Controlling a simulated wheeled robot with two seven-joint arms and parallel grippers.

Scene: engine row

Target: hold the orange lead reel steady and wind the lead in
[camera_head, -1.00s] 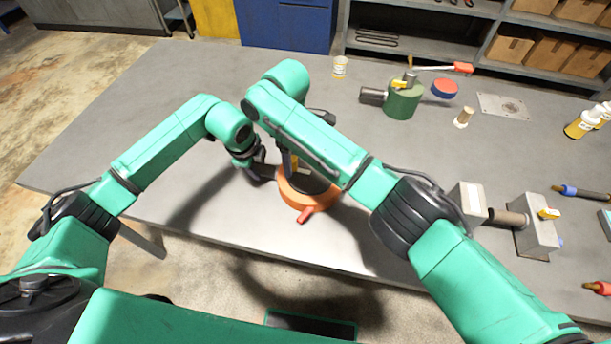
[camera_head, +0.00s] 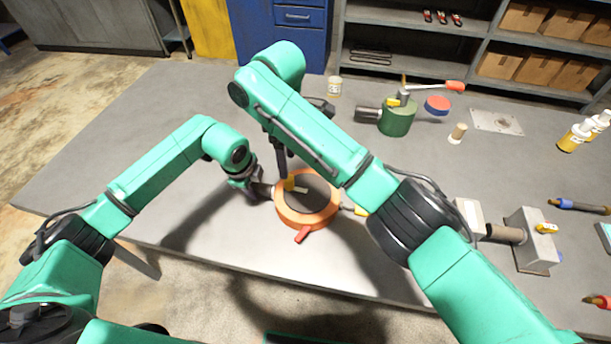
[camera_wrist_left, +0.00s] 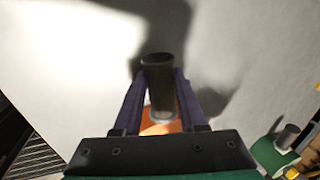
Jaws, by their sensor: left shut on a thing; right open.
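The orange lead reel (camera_head: 291,219) lies on the near part of the grey table, with a red tab (camera_head: 303,235) on its near side. A yellow-tipped piece (camera_head: 355,209) shows at its right, and a pale bar with a yellow part (camera_head: 292,184) shows over its dark middle. My left gripper (camera_head: 262,190) is at the reel's left side. In the left wrist view its fingers are shut on a dark round handle (camera_wrist_left: 158,72), with orange behind. My right gripper (camera_head: 282,160) is open above the reel's far left edge, partly hidden by my right forearm.
A green cylinder device (camera_head: 397,119) with a red-ended lever stands farther back. A grey block fixture (camera_head: 530,240) and screwdrivers (camera_head: 580,206) are at the right. The table's left part is clear.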

